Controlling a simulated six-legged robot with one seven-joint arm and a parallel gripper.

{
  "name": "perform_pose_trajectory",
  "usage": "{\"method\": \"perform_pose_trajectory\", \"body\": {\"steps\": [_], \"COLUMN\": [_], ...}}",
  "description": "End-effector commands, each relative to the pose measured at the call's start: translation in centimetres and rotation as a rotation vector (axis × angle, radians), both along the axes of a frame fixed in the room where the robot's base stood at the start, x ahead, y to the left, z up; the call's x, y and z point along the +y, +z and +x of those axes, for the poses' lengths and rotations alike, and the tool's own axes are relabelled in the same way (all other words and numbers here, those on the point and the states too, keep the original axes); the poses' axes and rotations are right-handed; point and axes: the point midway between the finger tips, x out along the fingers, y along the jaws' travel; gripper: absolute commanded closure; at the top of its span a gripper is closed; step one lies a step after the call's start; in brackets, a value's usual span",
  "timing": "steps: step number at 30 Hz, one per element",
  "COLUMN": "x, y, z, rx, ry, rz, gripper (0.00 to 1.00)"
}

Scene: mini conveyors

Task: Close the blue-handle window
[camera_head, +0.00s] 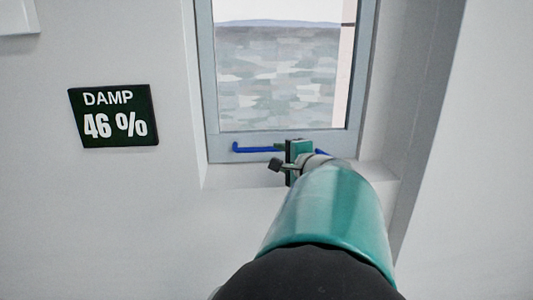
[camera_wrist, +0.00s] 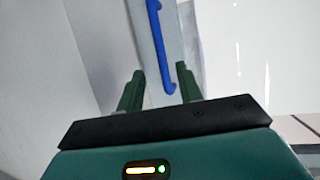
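The window (camera_head: 280,80) has a grey-blue frame and sits in a white wall recess. How far it stands open or shut is not clear from these views. Its blue handle (camera_head: 250,149) runs along the bottom rail, with its middle hidden behind my gripper (camera_head: 296,150) in the head view. In the wrist view the blue handle (camera_wrist: 160,45) runs from the top edge down to between the two green fingers. My gripper (camera_wrist: 160,70) is open, with one finger on each side of the handle's near end. Gaps show between the handle and both fingers; contact is not visible.
A dark sign (camera_head: 113,116) reading "DAMP 46 %" hangs on the wall to the left. The side wall of the recess (camera_head: 410,110) stands close on the right. A white box edge (camera_head: 17,17) shows at the upper left.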

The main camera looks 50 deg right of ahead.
Motion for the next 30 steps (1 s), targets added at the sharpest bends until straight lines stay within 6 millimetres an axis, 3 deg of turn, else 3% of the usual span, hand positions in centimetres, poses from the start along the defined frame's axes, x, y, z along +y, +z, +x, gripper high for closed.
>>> {"method": "perform_pose_trajectory", "body": {"steps": [3, 9, 30], "x": [1.2, 2.3, 2.9], "y": [0.6, 1.1, 0.7], "z": [-2.3, -4.7, -4.9], "rx": [-0.002, -0.001, 0.01], "ry": [-0.002, -0.001, 0.017], "rz": [-0.003, -0.001, 0.008], "gripper": [0.64, 0.64, 0.64]}}
